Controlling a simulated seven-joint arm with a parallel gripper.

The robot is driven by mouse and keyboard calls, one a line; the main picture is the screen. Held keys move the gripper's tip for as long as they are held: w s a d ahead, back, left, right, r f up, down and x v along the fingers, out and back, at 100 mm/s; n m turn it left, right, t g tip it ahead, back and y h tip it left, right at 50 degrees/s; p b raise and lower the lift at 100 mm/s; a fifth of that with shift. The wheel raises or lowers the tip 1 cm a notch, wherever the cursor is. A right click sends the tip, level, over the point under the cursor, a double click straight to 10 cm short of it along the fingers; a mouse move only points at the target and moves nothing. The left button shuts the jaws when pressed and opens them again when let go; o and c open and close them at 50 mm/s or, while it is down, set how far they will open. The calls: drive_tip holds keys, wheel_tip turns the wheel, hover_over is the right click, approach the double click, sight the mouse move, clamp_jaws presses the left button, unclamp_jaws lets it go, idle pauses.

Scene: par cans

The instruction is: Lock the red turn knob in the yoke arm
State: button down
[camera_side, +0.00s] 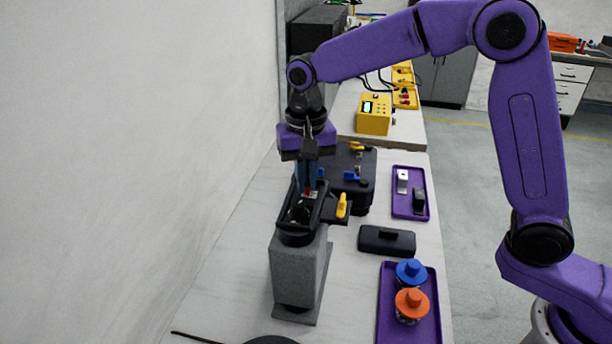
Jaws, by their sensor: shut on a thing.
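My gripper (307,186) points down over the black yoke (298,233) on top of the grey stand, at the left of the table. A small bit of red, the turn knob (309,194), shows at the fingertips, and my gripper is shut on it. Most of the knob is hidden by the fingers. It is at the yoke's upper edge; I cannot tell whether it is seated in the yoke arm.
A black fixture (365,192) with blue and yellow knobs stands just behind. A purple tray (386,320) holds an orange-capped (411,305) and a blue-capped part (411,271). A black block (387,241) and a small purple tray (409,213) lie right. A wall runs along the left.

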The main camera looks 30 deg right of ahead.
drive_tip(key=m, duration=0.5)
idle(0.7)
drive_tip(key=c, duration=1.5)
unclamp_jaws()
drive_tip(key=shift+r, duration=0.15)
wheel_tip(320, 180, up, 17)
drive_tip(key=shift+r, duration=0.1)
